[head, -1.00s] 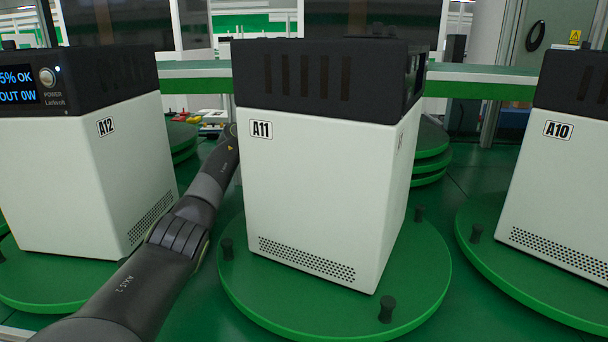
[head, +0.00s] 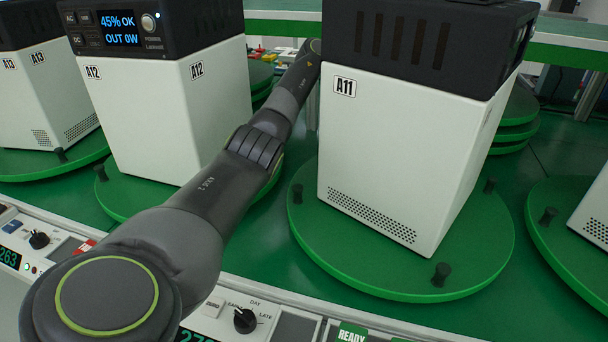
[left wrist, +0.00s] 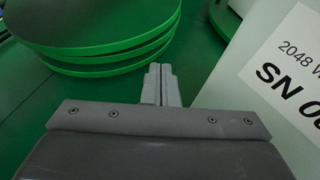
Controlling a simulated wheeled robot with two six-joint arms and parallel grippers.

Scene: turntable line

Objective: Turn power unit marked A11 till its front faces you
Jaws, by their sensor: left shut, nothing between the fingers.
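Power unit A11 (head: 400,160) is a white box with a dark vented top, standing on a green turntable (head: 330,262) in the head view. A plain side with the A11 label and bottom vents faces me. The right side shows narrowly, with a dark panel edge at its top; I see no lit display. My left arm runs along the unit's left side and its gripper is hidden there. In the left wrist view my left gripper (left wrist: 161,84) is shut and empty, apart from a white printed panel (left wrist: 285,70) at right, which looks like A11's side.
Unit A12 (head: 160,120) stands left with a lit display, and A13 (head: 40,110) beyond it. Part of another unit (head: 592,215) is at right. Stacked green discs (left wrist: 100,60) lie behind. A control panel with knobs (head: 245,320) runs along the front.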

